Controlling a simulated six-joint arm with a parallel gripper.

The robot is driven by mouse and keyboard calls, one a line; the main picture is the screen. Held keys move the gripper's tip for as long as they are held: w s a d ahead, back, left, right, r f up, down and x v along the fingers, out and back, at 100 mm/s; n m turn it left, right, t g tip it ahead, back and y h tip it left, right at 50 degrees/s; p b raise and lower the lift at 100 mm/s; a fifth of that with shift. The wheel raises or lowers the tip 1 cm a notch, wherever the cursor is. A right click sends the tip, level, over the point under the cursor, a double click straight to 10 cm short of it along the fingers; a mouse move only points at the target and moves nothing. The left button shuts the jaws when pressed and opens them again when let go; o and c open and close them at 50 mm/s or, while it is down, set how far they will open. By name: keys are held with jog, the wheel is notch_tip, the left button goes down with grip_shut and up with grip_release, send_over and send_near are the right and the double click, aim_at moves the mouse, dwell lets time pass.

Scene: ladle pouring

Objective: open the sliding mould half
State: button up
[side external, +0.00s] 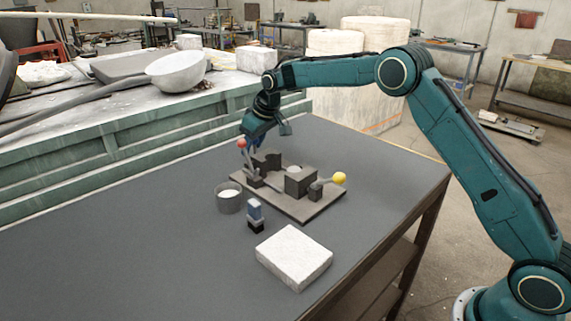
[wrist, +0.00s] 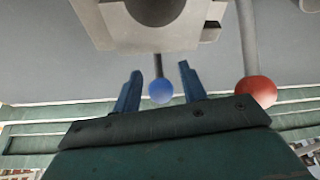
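The mould fixture sits on a dark base plate (side external: 318,208) on the table. It has a dark mould half (side external: 266,158) at the back left and a blockier mould half (side external: 300,181) nearer the middle, apart from each other. In the wrist view a grey mould half (wrist: 105,25) has a rod ending in a blue ball knob (wrist: 161,91). My gripper (wrist: 160,84) is open, with the blue knob between its two blue fingers and a gap on each side. In the side view my gripper (side external: 257,138) is low at the fixture's back left end; the blue knob is hard to make out there.
A red ball on a lever (side external: 240,142) stands close beside my gripper, also in the wrist view (wrist: 257,92). A yellow ball (side external: 340,178) marks the fixture's right end. A grey cup (side external: 229,199), a small blue-black object (side external: 255,215) and a white block (side external: 293,257) stand in front.

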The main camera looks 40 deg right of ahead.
aim_at(270, 153)
jog(key=shift+s, duration=0.15)
jog(key=v, duration=1.3)
jog(key=shift+r, duration=0.35)
jog(key=shift+s, duration=0.1)
jog(key=s+a+r+m, duration=0.1)
jog(key=s+r, duration=0.3)
jog(key=s, duration=0.7)
jog(key=s+r+m, duration=0.1)
jog(key=s+r, duration=0.3)
jog(key=s, duration=0.8)
jog(key=s+f, duration=0.4)
jog(key=s, duration=0.6)
jog(key=s+f+t+h, duration=0.1)
jog(key=s+f, duration=0.3)
jog(key=s, duration=0.6)
jog(key=shift+s+d+f+m, duration=0.35)
jog(key=shift+f+m, duration=0.05)
